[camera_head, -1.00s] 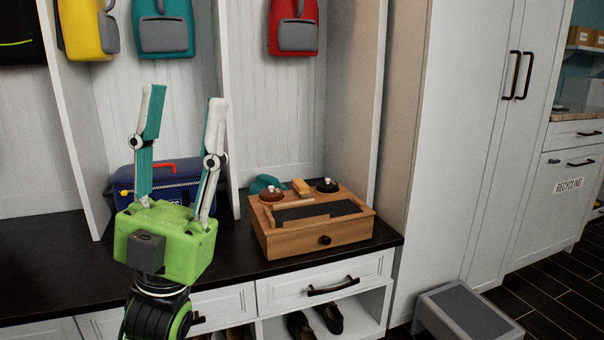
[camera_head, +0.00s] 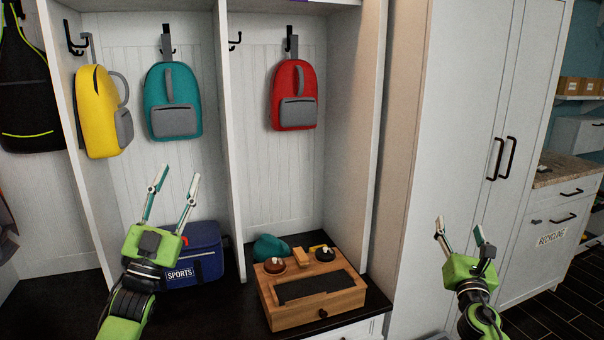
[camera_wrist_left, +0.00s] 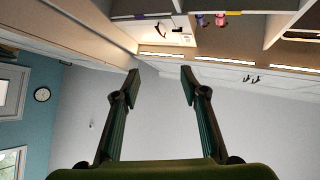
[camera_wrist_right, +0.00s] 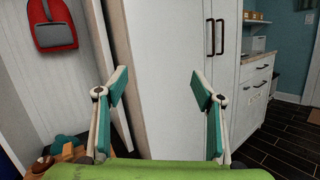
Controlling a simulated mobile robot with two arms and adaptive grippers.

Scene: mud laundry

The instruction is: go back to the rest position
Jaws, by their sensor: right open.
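My left gripper (camera_head: 174,183) is raised in front of the left cubby in the head view. Its fingers are apart and empty, and the left wrist view (camera_wrist_left: 160,85) shows nothing between them. My right gripper (camera_head: 459,230) is in front of the tall white cabinet (camera_head: 455,140) at the right. Its fingers are also apart, with nothing between them in the right wrist view (camera_wrist_right: 160,90).
A wooden valet box (camera_head: 310,311) stands on the dark bench (camera_head: 220,315), with a teal item (camera_head: 270,247) behind it. A blue sports bag (camera_head: 207,250) is behind my left gripper. Red (camera_head: 293,85), teal (camera_head: 170,90) and yellow (camera_head: 97,110) backpacks hang above.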

